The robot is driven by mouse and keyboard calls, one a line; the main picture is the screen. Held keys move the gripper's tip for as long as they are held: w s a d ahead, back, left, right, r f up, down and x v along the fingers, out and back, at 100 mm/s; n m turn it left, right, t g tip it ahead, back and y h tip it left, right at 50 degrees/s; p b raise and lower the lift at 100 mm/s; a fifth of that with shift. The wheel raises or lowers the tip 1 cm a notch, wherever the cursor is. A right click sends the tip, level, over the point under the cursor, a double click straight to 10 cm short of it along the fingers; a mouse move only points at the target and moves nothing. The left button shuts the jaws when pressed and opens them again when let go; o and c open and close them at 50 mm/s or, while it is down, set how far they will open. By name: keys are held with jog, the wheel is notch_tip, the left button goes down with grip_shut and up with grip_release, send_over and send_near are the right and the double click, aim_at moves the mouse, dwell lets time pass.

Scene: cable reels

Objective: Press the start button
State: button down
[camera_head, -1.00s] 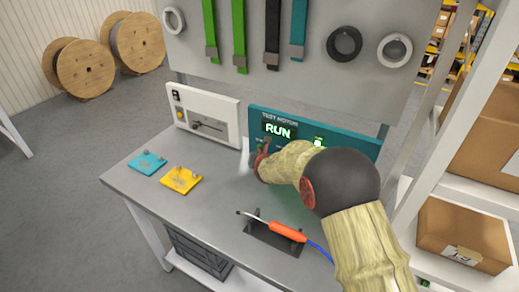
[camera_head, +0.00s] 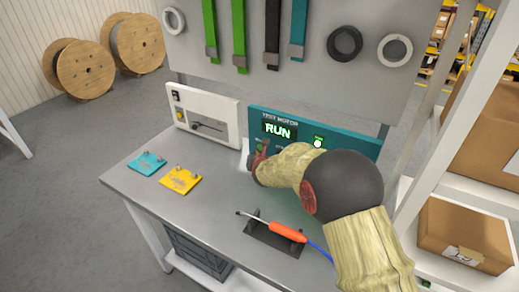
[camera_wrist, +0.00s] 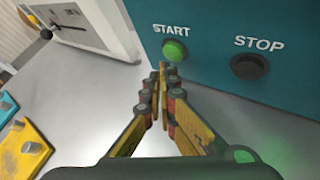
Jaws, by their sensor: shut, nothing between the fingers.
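The teal test motor box (camera_head: 345,139) stands at the back of the workbench, with its display (camera_head: 279,130) reading RUN. In the wrist view its green start button (camera_wrist: 175,51) is lit, below the word START. The black stop button (camera_wrist: 249,67) is to its right. My gripper (camera_wrist: 162,68) is shut and empty, its fingertips just below and left of the start button in the picture. I cannot tell whether they touch it. In the head view my gripper (camera_head: 262,150) is at the box's left front, and my arm hides the buttons there.
A white panel box (camera_head: 204,115) stands left of the teal box. A teal plate (camera_head: 147,163) and a yellow plate (camera_head: 180,180) lie on the bench (camera_head: 214,216). An orange-handled tool (camera_head: 287,231) rests on a dark stand near my arm. A pegboard (camera_head: 300,85) rises behind.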

jog(key=shift+s+a, duration=0.45)
jog(key=shift+s, duration=0.25)
jog(key=shift+s+a, duration=0.5)
jog(key=shift+s, duration=0.25)
jog(key=shift+s+a, duration=0.45)
jog(key=shift+s, duration=0.25)
